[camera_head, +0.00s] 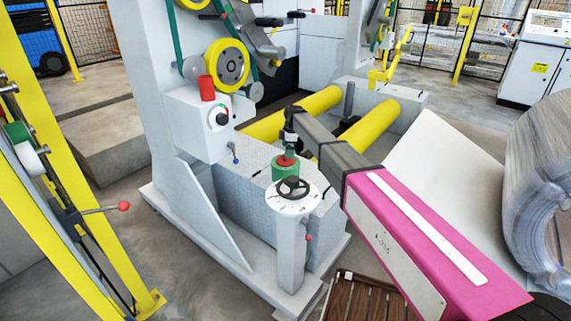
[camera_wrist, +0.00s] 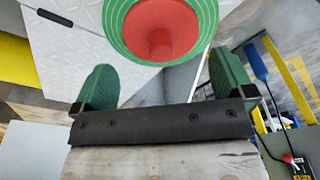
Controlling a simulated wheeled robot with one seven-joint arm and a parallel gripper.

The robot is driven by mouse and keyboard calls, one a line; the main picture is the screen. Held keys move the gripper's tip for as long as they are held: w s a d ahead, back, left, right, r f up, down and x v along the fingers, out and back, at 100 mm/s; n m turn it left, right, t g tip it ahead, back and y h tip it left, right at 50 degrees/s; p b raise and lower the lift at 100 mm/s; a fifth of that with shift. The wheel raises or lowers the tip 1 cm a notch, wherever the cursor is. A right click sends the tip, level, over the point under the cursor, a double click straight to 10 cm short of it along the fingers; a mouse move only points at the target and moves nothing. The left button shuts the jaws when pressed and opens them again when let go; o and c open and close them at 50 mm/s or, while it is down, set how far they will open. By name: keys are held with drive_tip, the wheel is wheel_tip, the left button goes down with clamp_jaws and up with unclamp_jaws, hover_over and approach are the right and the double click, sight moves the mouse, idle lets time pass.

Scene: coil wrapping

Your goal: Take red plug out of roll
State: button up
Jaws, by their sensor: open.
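My gripper (camera_head: 289,146) is at the end of my arm, just above the plug in the head view. In the wrist view its two green fingers stand wide apart and empty (camera_wrist: 162,70), with the plug beyond them. I cannot tell the exact gap to the plug.
Thick yellow rollers (camera_head: 368,134) lie behind my arm. A machine column with a control box (camera_head: 196,122) rises to the left. A large wrapped coil (camera_head: 541,185) is at right.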

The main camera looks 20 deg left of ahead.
sight(286, 161)
drive_tip(key=shift+s+a+f, duration=0.1)
drive_tip(key=shift+a+f, duration=0.05)
drive_tip(key=shift+f, duration=0.6)
drive_tip(key=shift+s+a+f, duration=0.1)
drive_tip(key=shift+f, duration=0.7)
drive_tip(key=shift+s+a+f, duration=0.1)
drive_tip(key=shift+a+f, duration=0.05)
drive_tip(key=shift+f, duration=0.6)
drive_tip(key=c, duration=0.6)
drive_tip(key=shift+o, duration=0.2)
drive_tip(key=shift+r, duration=0.15)
